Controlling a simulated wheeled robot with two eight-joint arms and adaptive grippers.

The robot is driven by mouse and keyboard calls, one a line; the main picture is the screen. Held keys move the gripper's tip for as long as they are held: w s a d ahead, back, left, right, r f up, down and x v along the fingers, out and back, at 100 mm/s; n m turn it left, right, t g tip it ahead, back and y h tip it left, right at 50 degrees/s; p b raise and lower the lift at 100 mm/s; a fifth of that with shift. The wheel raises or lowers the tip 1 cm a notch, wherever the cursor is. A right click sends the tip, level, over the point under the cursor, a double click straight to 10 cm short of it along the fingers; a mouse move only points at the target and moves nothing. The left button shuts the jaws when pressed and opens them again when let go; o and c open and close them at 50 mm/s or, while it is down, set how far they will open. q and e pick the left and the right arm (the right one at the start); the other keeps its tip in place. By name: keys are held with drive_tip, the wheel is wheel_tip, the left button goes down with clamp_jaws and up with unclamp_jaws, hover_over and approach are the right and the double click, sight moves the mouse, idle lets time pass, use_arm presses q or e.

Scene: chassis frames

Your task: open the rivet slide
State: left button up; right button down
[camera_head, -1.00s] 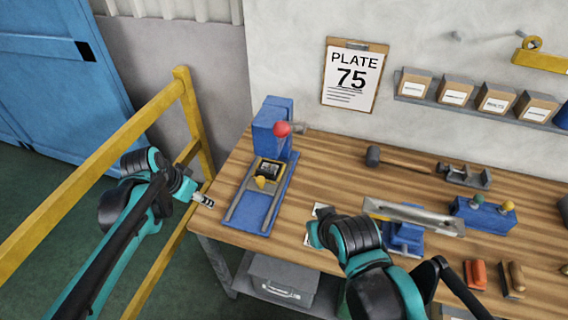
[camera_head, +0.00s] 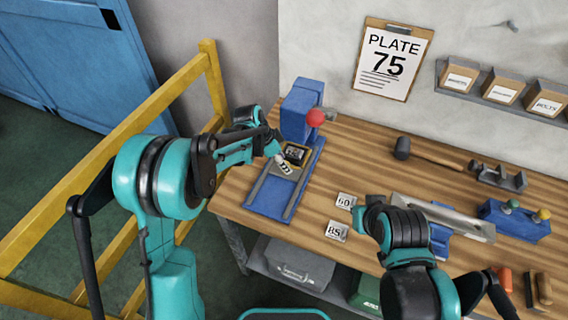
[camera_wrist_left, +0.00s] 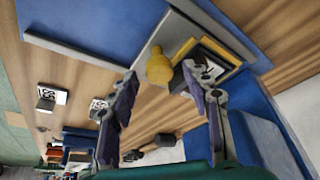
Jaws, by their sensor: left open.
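The rivet slide is a blue base with grey rails (camera_head: 266,199) in front of a blue press (camera_head: 301,108) with a red ball (camera_head: 316,117). Its carriage holds a dark plate in a yellow frame (camera_head: 297,153) near the press. A yellow knob (camera_wrist_left: 158,66) stands on the carriage, in the left wrist view just beyond the fingertips, between their lines. My left gripper (camera_head: 284,165) is open and empty over the carriage; in the left wrist view its fingers (camera_wrist_left: 160,82) are spread. My right arm reaches over the bench, but its fingers are hidden.
Plates marked 60 (camera_head: 345,201) and 85 (camera_head: 337,231) lie on the bench right of the slide. A hammer (camera_head: 403,149) lies farther back. A yellow rail (camera_head: 130,128) stands left of the bench. A clipboard (camera_head: 393,60) reading PLATE 75 hangs on the wall.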

use_arm(q)
drive_tip(key=shift+d+f, duration=0.15)
drive_tip(key=shift+f, duration=0.25)
clamp_jaws()
drive_tip(key=s+a, duration=0.1)
drive_tip(key=s, duration=0.3)
drive_tip(key=s+a, duration=0.2)
drive_tip(key=s, duration=0.2)
drive_tip(key=s+a, duration=0.2)
drive_tip(key=s, duration=0.3)
drive_tip(key=shift+s+a+b, duration=0.1)
drive_tip(key=shift+a+b, duration=0.15)
drive_tip(key=shift+b, duration=0.15)
unclamp_jaws()
drive_tip(key=shift+r, duration=0.1)
